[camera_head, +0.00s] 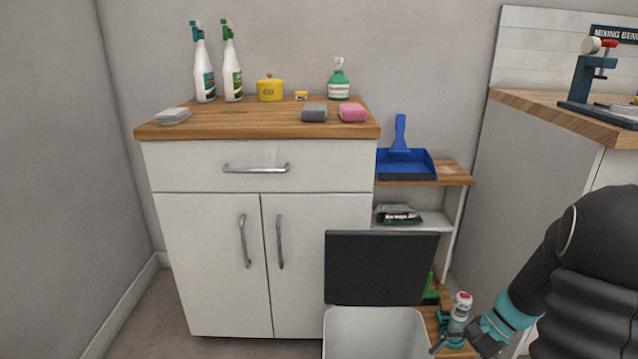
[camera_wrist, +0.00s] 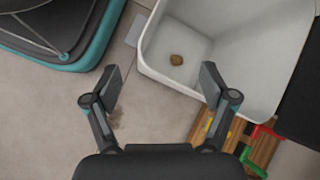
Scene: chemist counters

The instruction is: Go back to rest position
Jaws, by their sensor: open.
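My gripper (camera_head: 458,343) is low at the bottom right of the head view, beside the white bin (camera_head: 375,330) with its raised black lid (camera_head: 381,267). In the wrist view my gripper (camera_wrist: 160,85) has its fingers spread wide, with nothing between them but grey floor and the bin's edge. The bin (camera_wrist: 255,40) stands open there, and a small brown lump (camera_wrist: 176,60) lies inside it on the bottom.
A white cabinet (camera_head: 205,245) carries spray bottles (camera_head: 204,70), a yellow pot (camera_head: 271,89) and sponges (camera_head: 352,112). A blue dustpan (camera_head: 404,163) lies on the shelf (camera_head: 455,173). A bottle (camera_head: 460,308) stands close behind my gripper. The mixing bench (camera_head: 545,120) is at right.

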